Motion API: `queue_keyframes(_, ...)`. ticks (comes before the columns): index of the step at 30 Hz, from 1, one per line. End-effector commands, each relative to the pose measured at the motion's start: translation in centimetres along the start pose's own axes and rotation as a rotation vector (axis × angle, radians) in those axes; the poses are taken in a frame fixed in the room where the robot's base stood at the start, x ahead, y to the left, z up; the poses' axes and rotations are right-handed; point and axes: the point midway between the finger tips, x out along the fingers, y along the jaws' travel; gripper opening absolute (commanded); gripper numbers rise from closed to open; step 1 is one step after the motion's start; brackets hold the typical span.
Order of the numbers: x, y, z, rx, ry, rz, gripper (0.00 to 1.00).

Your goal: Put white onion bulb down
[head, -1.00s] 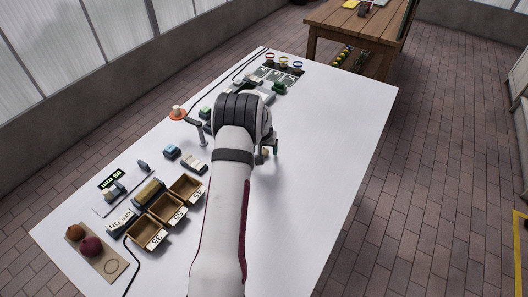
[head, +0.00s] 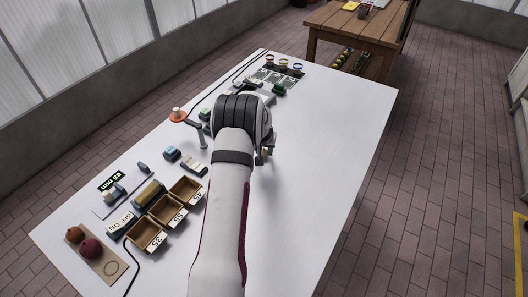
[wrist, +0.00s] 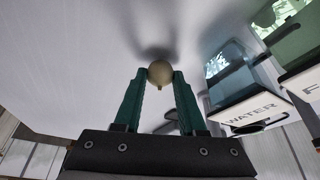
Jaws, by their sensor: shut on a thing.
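A dark shadow lies on the white table (wrist: 95,45) close by the bulb; I cannot tell whether the bulb touches the table. In the head view my gripper (head: 265,154) is mostly hidden behind my wrist, low over the table's middle, and the bulb cannot be made out there.
A WATER container (wrist: 250,105) stands right of the gripper in the wrist view. In the head view, wooden bins (head: 168,207) and a board (head: 108,266) with brown and dark red bulbs sit at the near left. The table's right side (head: 330,140) is bare.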

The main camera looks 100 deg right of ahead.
Motion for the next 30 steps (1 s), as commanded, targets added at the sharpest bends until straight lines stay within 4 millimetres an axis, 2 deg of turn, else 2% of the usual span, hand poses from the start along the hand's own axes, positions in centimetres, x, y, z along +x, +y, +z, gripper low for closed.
queue_keyframes(7,-3.7,0.2,-1.4,0.002,-0.001,-0.001,0.00)
queue_keyframes(18,-9.9,8.0,0.5,0.004,0.000,0.001,0.00)
queue_keyframes(21,-11.1,9.3,0.9,0.003,-0.002,0.000,0.00)
queue_keyframes(26,-11.8,10.3,1.1,0.001,-0.002,0.000,0.00)
queue_keyframes(28,-11.9,10.0,1.1,-0.005,-0.003,-0.003,0.00)
queue_keyframes(30,-11.8,8.9,0.9,-0.025,-0.002,-0.011,0.00)
